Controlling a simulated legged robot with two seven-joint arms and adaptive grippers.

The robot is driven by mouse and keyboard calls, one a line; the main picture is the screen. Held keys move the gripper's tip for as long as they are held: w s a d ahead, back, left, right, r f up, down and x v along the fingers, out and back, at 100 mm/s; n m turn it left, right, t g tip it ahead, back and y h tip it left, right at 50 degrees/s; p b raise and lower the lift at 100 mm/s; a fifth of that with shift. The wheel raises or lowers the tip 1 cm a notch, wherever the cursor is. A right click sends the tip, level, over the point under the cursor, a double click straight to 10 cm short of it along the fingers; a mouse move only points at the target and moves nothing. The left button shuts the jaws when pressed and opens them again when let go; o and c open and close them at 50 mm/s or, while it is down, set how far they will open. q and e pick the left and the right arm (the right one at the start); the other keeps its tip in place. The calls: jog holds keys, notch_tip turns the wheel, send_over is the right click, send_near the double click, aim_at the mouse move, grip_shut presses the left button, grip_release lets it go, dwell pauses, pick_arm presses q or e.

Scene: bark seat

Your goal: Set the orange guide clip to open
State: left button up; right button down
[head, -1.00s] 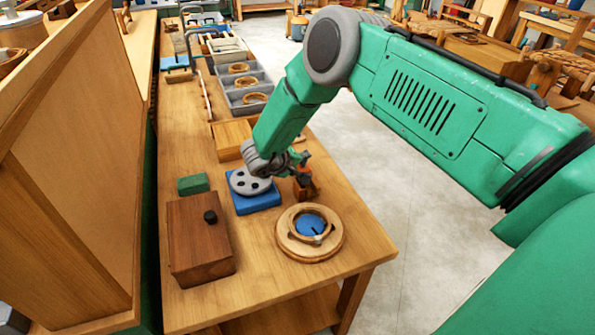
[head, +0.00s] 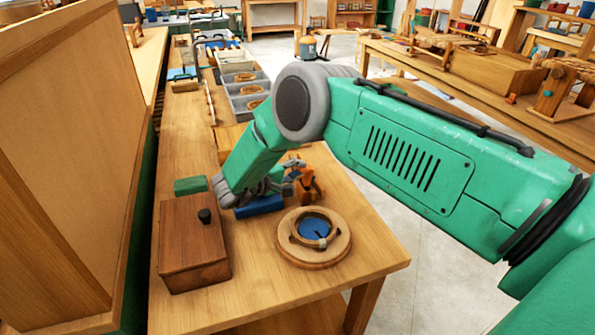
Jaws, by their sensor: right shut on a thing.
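The orange guide clip (head: 309,188) is small and upright near the right edge of the bench, just behind a round wooden ring. My right gripper (head: 295,174) reaches it from the left, with its fingers at the clip's upper left side. It is shut on the clip, though the contact is small and partly hidden by the fingers. Whether the clip stands open or closed is too small to tell. My left gripper is not in view.
The round wooden ring (head: 287,242) with a blue centre lies in front of the clip. A blue block (head: 262,206) sits under my right wrist. A brown lidded box (head: 190,252) and a green block (head: 190,185) are left. Grey trays (head: 239,101) stand farther back.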

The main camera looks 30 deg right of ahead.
jog(key=shift+s+d+f, duration=0.1)
jog(key=shift+d+f, duration=0.05)
jog(key=shift+f, duration=0.15)
jog(key=c, duration=1.6)
grip_release()
jog(key=shift+d+f, duration=0.1)
jog(key=shift+w+d+f, duration=0.1)
jog(key=shift+w+d, duration=0.1)
jog(key=shift+w, duration=0.15)
jog(key=shift+s+a+r, duration=0.1)
jog(key=shift+a+r, duration=0.15)
jog(key=v, duration=1.1)
jog(key=shift+f, duration=0.25)
jog(key=shift+a, duration=0.1)
